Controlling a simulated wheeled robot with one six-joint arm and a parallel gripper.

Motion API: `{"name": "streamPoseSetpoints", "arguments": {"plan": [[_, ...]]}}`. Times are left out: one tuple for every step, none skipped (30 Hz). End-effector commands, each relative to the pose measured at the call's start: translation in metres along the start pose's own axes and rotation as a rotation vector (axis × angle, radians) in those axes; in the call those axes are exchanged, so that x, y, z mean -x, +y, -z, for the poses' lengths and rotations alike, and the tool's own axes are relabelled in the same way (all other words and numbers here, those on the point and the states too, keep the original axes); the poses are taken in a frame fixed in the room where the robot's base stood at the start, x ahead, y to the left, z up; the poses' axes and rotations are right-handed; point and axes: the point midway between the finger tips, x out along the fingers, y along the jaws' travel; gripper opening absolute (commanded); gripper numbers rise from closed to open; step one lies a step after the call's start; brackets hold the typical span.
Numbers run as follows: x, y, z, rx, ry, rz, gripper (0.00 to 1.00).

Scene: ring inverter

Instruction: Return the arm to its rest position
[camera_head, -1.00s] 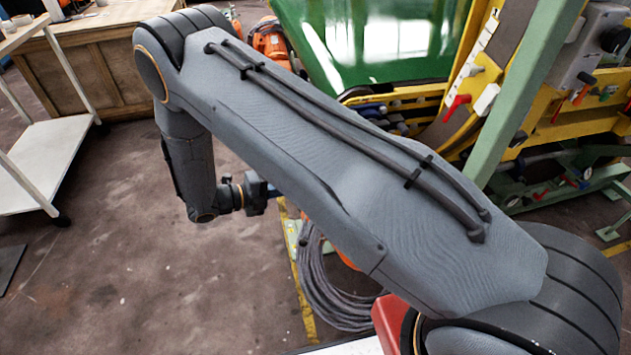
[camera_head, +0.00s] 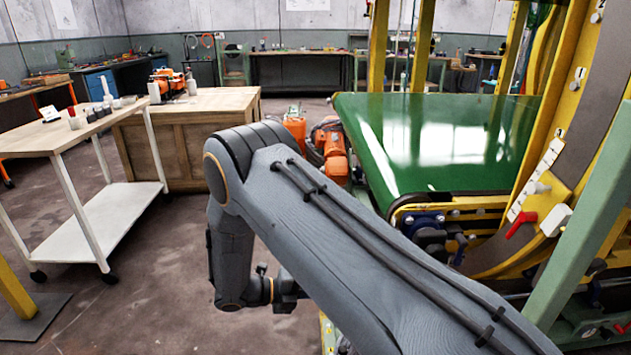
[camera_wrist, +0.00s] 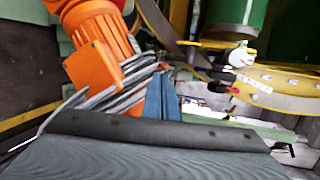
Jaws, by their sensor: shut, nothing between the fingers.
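My grey arm runs from the lower right to an elbow at the middle left in the head view, then folds down to the wrist. The wrist end shows beside the arm's lower edge; my gripper is mostly hidden behind the arm there. In the wrist view, the blue fingers of my gripper (camera_wrist: 162,98) show close together, shut and empty, above a grey part of my own arm. They point toward an orange motor (camera_wrist: 98,45) and loose grey cables (camera_wrist: 125,88), with no clear contact.
A yellow-framed machine with a green belt (camera_head: 435,140) stands at the right, a green post (camera_head: 585,220) close to my arm. A wooden cabinet (camera_head: 185,150) and a white-legged trolley (camera_head: 120,220) stand at the left. Floor between trolley and arm is clear.

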Motion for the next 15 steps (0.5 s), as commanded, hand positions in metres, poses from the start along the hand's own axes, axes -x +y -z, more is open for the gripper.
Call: {"name": "streamPoseSetpoints", "arguments": {"plan": [[-0.004,-0.012,0.002,-0.041,0.028,-0.020,0.00],[-0.007,-0.019,0.005,-0.074,0.050,-0.036,0.00],[-0.011,-0.029,0.009,-0.127,0.085,-0.062,0.00],[-0.015,-0.038,0.013,-0.175,0.116,-0.083,0.00],[-0.018,-0.047,0.018,-0.226,0.151,-0.103,0.00],[-0.023,-0.060,0.026,-0.304,0.203,-0.132,0.00],[-0.026,-0.070,0.032,-0.364,0.244,-0.154,0.00],[-0.029,-0.079,0.038,-0.427,0.286,-0.172,0.00],[-0.033,-0.091,0.046,-0.509,0.342,-0.195,0.00],[-0.035,-0.100,0.053,-0.571,0.384,-0.209,0.00],[-0.037,-0.109,0.059,-0.633,0.428,-0.223,0.00],[-0.039,-0.120,0.068,-0.717,0.487,-0.238,0.00],[-0.041,-0.128,0.075,-0.781,0.532,-0.247,0.00],[-0.042,-0.137,0.081,-0.845,0.578,-0.254,0.00],[-0.042,-0.147,0.090,-0.931,0.640,-0.261,0.00]]}}
